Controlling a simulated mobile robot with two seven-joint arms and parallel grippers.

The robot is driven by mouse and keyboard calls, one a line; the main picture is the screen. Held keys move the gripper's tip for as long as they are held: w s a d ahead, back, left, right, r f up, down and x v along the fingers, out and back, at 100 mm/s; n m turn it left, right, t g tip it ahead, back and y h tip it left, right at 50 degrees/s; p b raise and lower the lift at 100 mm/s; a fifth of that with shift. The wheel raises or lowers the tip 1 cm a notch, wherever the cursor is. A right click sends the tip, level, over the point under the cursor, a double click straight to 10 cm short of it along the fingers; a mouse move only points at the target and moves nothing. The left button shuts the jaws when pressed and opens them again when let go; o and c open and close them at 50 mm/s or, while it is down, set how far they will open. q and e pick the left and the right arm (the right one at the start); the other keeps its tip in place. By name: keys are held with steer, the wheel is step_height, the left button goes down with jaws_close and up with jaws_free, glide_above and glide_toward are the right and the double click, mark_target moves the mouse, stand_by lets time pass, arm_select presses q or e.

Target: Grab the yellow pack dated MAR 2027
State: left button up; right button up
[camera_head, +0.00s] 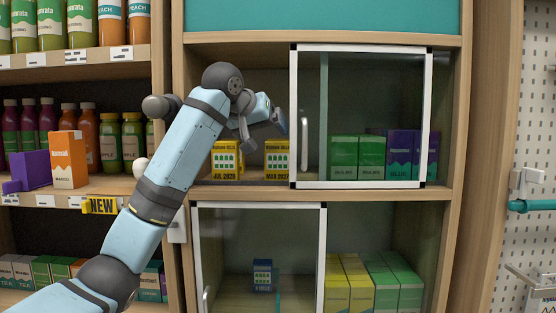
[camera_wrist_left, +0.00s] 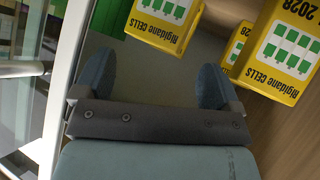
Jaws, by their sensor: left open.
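Two yellow packs stand on the upper cabinet shelf. The right one (camera_head: 277,160) has a label that appears to read MAR 202-something, the last digit unclear; the left one (camera_head: 225,160) reads JUL 2028. My left gripper (camera_head: 279,122) is open and empty, above and in front of the right pack, beside the glass door's frame. In the left wrist view, the gripper's two fingers (camera_wrist_left: 156,72) are spread apart. One yellow pack (camera_wrist_left: 165,22) lies beyond the gap between them, its date cut off. The pack marked 2028 (camera_wrist_left: 285,55) is at the right, with another yellow pack (camera_wrist_left: 237,45) partly hidden behind it.
A white-framed glass door (camera_head: 293,115) covers the upper cabinet's right half, with green (camera_head: 344,155) and purple boxes (camera_head: 399,152) behind it. Another glass door (camera_head: 322,250) covers the lower left. Yellow packs (camera_head: 338,285) stand in the lower cabinet. Bottle shelves (camera_head: 80,185) are at left.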

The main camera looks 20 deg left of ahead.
mark_target(274, 142)
arm_select(q)
steer(key=shift+w+d+f+p, duration=0.1)
steer(key=shift+w+f+p, duration=0.1)
steer(key=shift+w+p, duration=0.1)
steer(key=p+x, duration=0.1)
steer(key=x, duration=0.2)
steer(key=shift+d+f+p, duration=0.2)
steer(key=shift+d+p, duration=0.05)
steer(key=shift+p, duration=0.05)
steer(key=shift+w+f, duration=0.2)
steer(key=shift+w, duration=0.15)
steer(key=shift+f, duration=0.15)
steer(key=c, duration=0.7)
arm_select(e)
steer(key=shift+w+r+m, duration=0.1)
steer(key=shift+r+m, duration=0.2)
steer(key=shift+r, duration=0.55)
